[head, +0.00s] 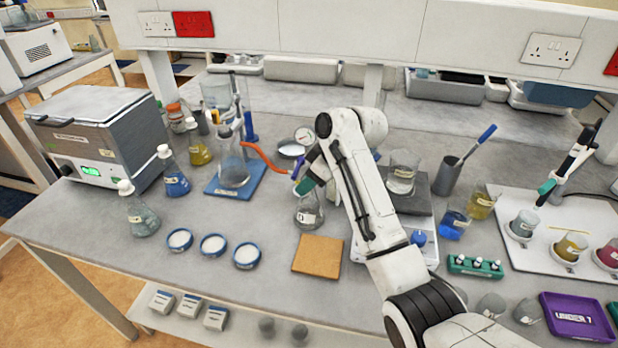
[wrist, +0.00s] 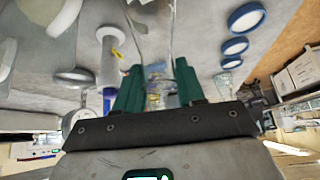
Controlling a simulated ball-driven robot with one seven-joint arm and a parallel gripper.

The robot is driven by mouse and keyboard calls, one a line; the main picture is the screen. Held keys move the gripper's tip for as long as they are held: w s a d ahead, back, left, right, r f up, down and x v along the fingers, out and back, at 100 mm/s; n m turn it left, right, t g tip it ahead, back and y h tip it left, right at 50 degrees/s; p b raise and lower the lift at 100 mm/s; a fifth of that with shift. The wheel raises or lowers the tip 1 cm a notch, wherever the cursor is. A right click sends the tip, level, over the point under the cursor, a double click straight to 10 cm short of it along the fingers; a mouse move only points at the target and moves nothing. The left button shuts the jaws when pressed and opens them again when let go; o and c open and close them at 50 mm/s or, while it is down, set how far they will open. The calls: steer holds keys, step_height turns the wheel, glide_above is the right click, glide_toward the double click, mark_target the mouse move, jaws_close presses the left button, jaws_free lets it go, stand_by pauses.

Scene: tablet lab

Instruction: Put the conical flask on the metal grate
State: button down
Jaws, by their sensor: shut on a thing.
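A clear glass conical flask (head: 308,214) with a small pale label is upright left of my arm, behind the brown square mat. My gripper (head: 304,183), with green fingers, is shut on its neck from above. In the wrist view the green fingers (wrist: 159,88) stand either side of clear glass. I cannot tell whether the flask's base touches the bench. I cannot make out a metal grate for certain; a dark grey plate (head: 416,203) on a white device is partly hidden behind my arm, with a beaker (head: 402,172) on it.
A brown mat (head: 318,256) lies in front of the flask. Left are several blue-rimmed dishes (head: 213,244) and a stand on a blue base (head: 214,188) holding glassware. An orange tube (head: 265,157) runs close to my gripper. A metal cup (head: 447,176) stands right.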

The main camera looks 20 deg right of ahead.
steer(key=c, duration=0.7)
jaws_free()
steer(key=shift+o, duration=0.2)
